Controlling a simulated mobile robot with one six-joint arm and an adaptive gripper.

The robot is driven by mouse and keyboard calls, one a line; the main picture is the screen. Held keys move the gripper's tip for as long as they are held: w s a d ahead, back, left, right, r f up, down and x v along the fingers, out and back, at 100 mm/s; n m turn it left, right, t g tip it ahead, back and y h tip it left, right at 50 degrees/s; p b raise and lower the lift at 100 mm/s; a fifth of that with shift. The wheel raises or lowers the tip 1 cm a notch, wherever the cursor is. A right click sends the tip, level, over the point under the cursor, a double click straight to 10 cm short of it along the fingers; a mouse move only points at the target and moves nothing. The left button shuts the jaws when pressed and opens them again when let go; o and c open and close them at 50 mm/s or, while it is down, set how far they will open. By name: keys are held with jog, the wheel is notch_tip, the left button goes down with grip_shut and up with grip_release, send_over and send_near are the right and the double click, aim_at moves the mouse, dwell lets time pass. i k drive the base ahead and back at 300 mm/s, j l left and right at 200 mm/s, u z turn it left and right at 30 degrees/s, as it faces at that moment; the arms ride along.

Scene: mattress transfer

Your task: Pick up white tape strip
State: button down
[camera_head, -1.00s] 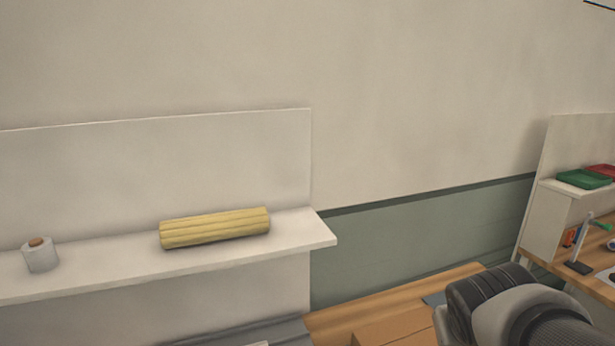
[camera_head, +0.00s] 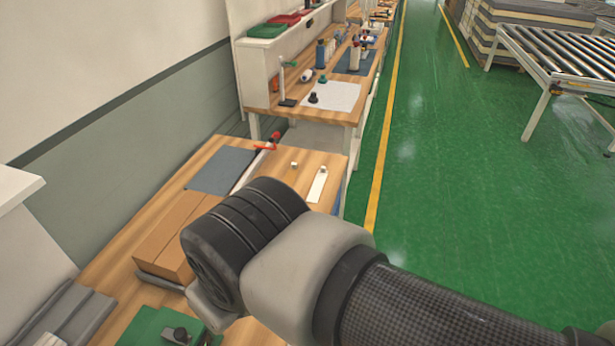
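A white strip (camera_head: 317,185) lies flat on the wooden bench top, near its right edge, just beyond my arm. It looks like the white tape strip, with a small mark near its upper end. My arm's dark and grey links fill the lower middle of the picture, between the camera and the bench. My gripper cannot be made out, so its state and distance from the strip are hidden.
A small pale block (camera_head: 294,164), a red-handled tool (camera_head: 268,143) and a blue-grey mat (camera_head: 221,170) lie near the strip. A cardboard box (camera_head: 168,238) sits left of my arm. A second bench (camera_head: 258,100) stands behind.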

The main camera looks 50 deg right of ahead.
aim_at(318, 184)
jog(key=z, duration=1.6)
jog(key=i+l+u, duration=0.9)
jog(key=l+u, duration=0.2)
jog(key=i+l, duration=0.15)
jog(key=l, duration=0.15)
jog(key=i+l, duration=0.15)
jog(key=l, duration=0.2)
jog(key=i+l, duration=0.15)
jog(key=l, duration=0.15)
jog(key=i+l, duration=0.15)
jog(key=l, duration=0.2)
